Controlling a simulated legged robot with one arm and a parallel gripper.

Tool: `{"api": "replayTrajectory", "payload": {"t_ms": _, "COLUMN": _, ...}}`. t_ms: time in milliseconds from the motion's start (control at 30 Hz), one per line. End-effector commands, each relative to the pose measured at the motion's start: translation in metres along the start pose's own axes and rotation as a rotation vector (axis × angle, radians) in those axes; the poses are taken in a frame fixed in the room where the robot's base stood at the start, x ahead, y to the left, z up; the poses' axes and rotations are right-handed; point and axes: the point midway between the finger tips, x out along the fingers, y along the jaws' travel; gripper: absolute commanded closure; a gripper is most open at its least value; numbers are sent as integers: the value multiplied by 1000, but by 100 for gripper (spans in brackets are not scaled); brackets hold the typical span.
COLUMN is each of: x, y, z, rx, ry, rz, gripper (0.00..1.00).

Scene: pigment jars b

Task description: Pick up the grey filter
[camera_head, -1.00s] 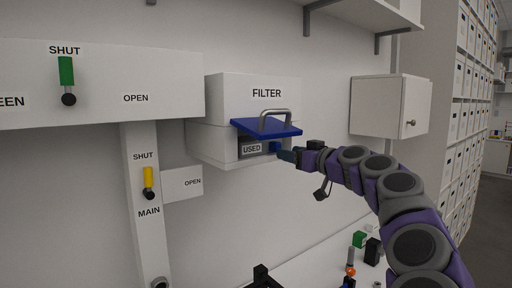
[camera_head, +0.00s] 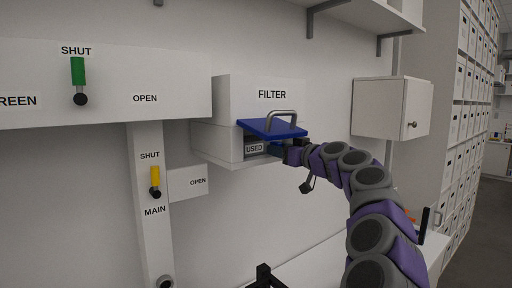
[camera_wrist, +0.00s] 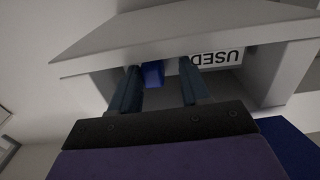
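The white FILTER box (camera_head: 225,103) is on the wall, with a blue flap (camera_head: 270,130) bearing a grey handle standing out level from its front. Below the flap is an opening with a USED label (camera_head: 254,148); the label also shows upside down in the wrist view (camera_wrist: 216,57). I cannot clearly make out a grey filter; the inside is dark. My gripper (camera_head: 277,150) reaches in at the opening under the flap. In the wrist view my gripper (camera_wrist: 158,88) is open, its fingers apart. A small blue block (camera_wrist: 152,74) shows between them, near the left finger, not clearly gripped.
The blue flap is close above my gripper. A white cabinet (camera_head: 380,108) hangs to the right, with a shelf (camera_head: 370,16) above. A green lever (camera_head: 78,72) and a yellow lever (camera_head: 155,176) are at the left. A white counter (camera_head: 310,262) lies below.

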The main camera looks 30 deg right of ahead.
Motion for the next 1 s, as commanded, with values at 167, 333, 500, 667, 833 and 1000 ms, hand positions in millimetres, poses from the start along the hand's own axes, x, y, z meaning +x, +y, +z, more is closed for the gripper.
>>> {"api": "replayTrajectory", "payload": {"t_ms": 167, "x": 0, "y": 6, "z": 2, "rx": 4, "ry": 0, "rz": 0, "gripper": 72}}
{"api": "replayTrajectory", "payload": {"t_ms": 333, "x": 0, "y": 6, "z": 2, "rx": 4, "ry": 0, "rz": 1, "gripper": 88}}
{"api": "replayTrajectory", "payload": {"t_ms": 500, "x": 0, "y": 6, "z": 2, "rx": 4, "ry": -1, "rz": 1, "gripper": 100}}
{"api": "replayTrajectory", "payload": {"t_ms": 667, "x": 1, "y": 3, "z": 2, "rx": 2, "ry": -3, "rz": 1, "gripper": 100}}
{"api": "replayTrajectory", "payload": {"t_ms": 833, "x": 1, "y": 3, "z": 3, "rx": 2, "ry": -3, "rz": 0, "gripper": 100}}
{"api": "replayTrajectory", "payload": {"t_ms": 1000, "x": 1, "y": 3, "z": -1, "rx": 3, "ry": -2, "rz": 0, "gripper": 100}}
